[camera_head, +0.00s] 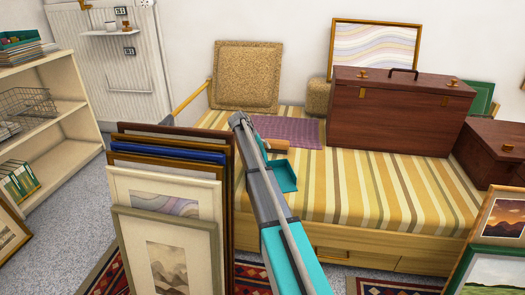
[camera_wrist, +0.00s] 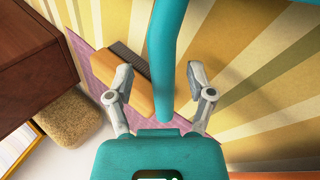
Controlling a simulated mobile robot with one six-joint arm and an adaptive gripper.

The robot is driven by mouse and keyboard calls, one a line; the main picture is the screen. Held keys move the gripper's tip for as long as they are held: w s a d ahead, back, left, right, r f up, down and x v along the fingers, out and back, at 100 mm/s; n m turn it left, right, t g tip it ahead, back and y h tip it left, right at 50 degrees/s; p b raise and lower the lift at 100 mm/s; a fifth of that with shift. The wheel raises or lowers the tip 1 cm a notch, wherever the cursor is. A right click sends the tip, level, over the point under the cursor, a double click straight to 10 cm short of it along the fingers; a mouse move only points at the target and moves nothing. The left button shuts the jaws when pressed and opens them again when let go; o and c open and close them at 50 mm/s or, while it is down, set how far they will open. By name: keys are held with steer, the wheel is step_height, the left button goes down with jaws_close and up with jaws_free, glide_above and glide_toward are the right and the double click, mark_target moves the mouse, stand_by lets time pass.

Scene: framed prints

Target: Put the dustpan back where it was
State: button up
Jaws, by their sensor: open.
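The teal dustpan (camera_head: 284,176) rests on or just above the striped bed cover, partly behind my arm in the head view. In the wrist view its teal handle (camera_wrist: 165,62) runs between the two fingers of my gripper (camera_wrist: 160,78). The fingers stand apart, with a visible gap on each side of the handle. Most of the pan lies outside the wrist view's top edge. My gripper is hidden behind my arm in the head view. I cannot tell the height between handle and fingers.
A wooden brush (camera_wrist: 132,88) with dark bristles lies by the left finger on the purple cloth (camera_head: 290,130). A brown chest (camera_head: 395,115) stands right of it on the bed (camera_head: 385,190). Framed prints (camera_head: 165,215) lean upright left of my arm.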

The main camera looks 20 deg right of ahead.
steer(key=shift+s+r+p, duration=0.1)
steer(key=shift+r+p, duration=3.85)
steer(key=shift+r, duration=0.1)
steer(key=s+a+r+p, duration=0.1)
steer(key=s+r+p, duration=0.2)
steer(key=r+p, duration=0.3)
steer(key=s+a+r+n+p, duration=0.1)
steer(key=s+r+p, duration=0.2)
steer(key=r+p, duration=0.4)
steer(key=s+a+r+t+p, duration=0.1)
steer(key=s+r+p, duration=0.2)
steer(key=r+p, duration=0.4)
steer(key=shift+s+a+r, duration=0.15)
steer(key=shift+s+a, duration=0.2)
steer(key=shift+a, duration=0.05)
